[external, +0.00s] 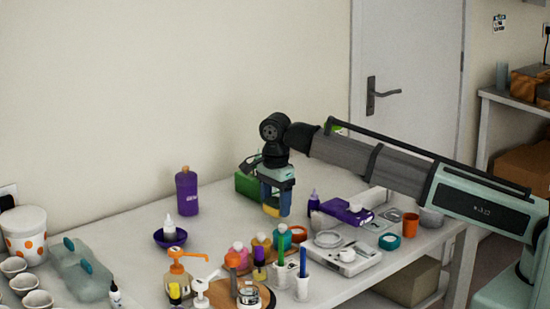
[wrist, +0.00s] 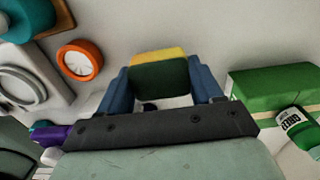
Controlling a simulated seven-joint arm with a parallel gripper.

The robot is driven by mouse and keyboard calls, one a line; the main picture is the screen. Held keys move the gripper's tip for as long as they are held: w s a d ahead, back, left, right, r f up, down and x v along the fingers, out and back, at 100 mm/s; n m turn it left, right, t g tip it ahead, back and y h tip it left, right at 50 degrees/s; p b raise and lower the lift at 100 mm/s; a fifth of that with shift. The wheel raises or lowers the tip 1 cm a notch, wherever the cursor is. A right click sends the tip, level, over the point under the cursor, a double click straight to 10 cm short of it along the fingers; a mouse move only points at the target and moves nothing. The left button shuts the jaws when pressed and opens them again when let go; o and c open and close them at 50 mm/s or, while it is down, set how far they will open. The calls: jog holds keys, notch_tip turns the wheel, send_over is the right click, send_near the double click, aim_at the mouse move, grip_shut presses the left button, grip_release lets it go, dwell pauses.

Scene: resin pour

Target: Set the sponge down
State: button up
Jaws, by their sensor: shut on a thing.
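The sponge (wrist: 160,73) is a small block, yellow on one side and dark green on the other. In the wrist view it sits between the two blue fingers of my gripper (wrist: 162,88), which is shut on it. In the external view my gripper (external: 274,203) points down over the back part of the table, and the yellow of the sponge (external: 271,210) shows at the fingertips. I cannot tell whether the sponge touches the table top.
A green box (external: 247,185) stands close behind my gripper. A dark purple bottle (external: 314,203) and a purple box (external: 347,211) are to its right. Several bottles and cups crowd the table in front. Clear table (external: 225,220) lies to the left, towards a large purple bottle (external: 187,192).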

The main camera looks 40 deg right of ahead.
aim_at(275, 202)
jog(key=shift+f, duration=1.3)
jog(key=shift+f, duration=0.15)
jog(key=o, duration=1)
notch_tip(275, 202, up, 12)
jog(key=shift+r, duration=0.15)
jog(key=shift+a, duration=0.1)
